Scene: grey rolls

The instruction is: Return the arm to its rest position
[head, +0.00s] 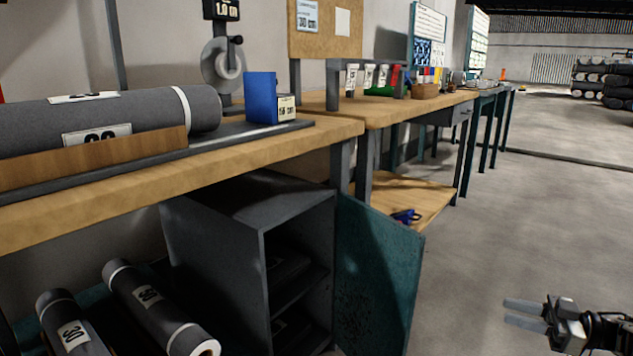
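My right gripper (524,313) is at the lower right of the head view, over the bare concrete floor. Its two fingers point left and stand apart with a gap between them, and nothing is between them. It is clear of the bench and the cabinet door. My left gripper does not show in this view.
A wooden workbench (225,165) carries a large grey roll (150,115) and a blue block (260,98). Below it, a grey cabinet (215,245) has its teal door (378,275) open. Smaller grey rolls (160,307) lie at lower left. The floor (540,200) at right is free.

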